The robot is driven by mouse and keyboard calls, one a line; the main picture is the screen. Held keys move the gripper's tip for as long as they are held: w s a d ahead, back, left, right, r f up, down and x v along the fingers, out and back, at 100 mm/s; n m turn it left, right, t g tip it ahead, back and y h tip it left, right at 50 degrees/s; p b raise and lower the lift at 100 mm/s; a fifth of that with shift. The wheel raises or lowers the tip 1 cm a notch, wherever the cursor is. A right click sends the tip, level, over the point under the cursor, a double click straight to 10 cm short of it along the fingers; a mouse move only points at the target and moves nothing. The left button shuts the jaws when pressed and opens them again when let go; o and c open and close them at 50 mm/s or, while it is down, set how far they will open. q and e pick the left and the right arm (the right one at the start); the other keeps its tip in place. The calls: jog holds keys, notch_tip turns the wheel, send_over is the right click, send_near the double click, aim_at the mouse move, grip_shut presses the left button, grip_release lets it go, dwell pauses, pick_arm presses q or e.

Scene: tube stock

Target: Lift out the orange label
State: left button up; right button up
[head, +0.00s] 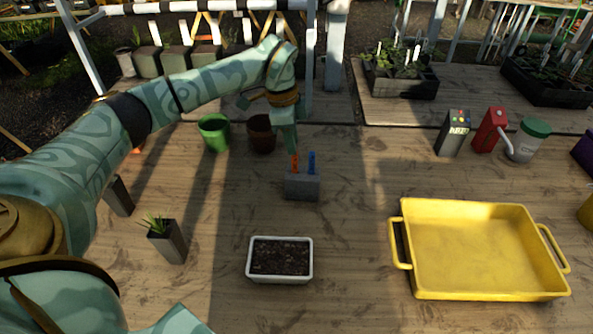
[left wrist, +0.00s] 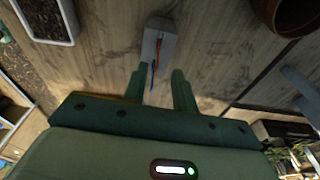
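The orange label (head: 295,164) stands upright in a small grey block (head: 302,188), beside a blue label (head: 311,162). My left gripper (head: 291,150) is just above and behind the orange label in the head view, pointing down. In the left wrist view, the two fingers of the left gripper (left wrist: 158,70) are spread apart. The grey block (left wrist: 152,42), the orange label (left wrist: 159,46) and the blue label (left wrist: 153,74) show ahead of and between them. The gripper holds nothing that I can see. My right gripper is not in view.
A white planter of soil (head: 280,259) stands in front of the block. A green pot (head: 214,133) and a brown pot (head: 261,134) stand behind it. A yellow tray (head: 480,250) is at right. A potted plant (head: 168,243) is at left. Bare wood surrounds the block.

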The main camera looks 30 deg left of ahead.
aim_at(298, 171)
pick_arm(q)
jog(key=f, duration=0.2)
jog(key=f+b, duration=0.1)
jog(key=f, duration=0.1)
jog(key=d+f+b, duration=0.1)
jog(key=f, duration=0.1)
jog(key=shift+f, duration=0.3)
jog(key=shift+r, duration=0.15)
grip_shut()
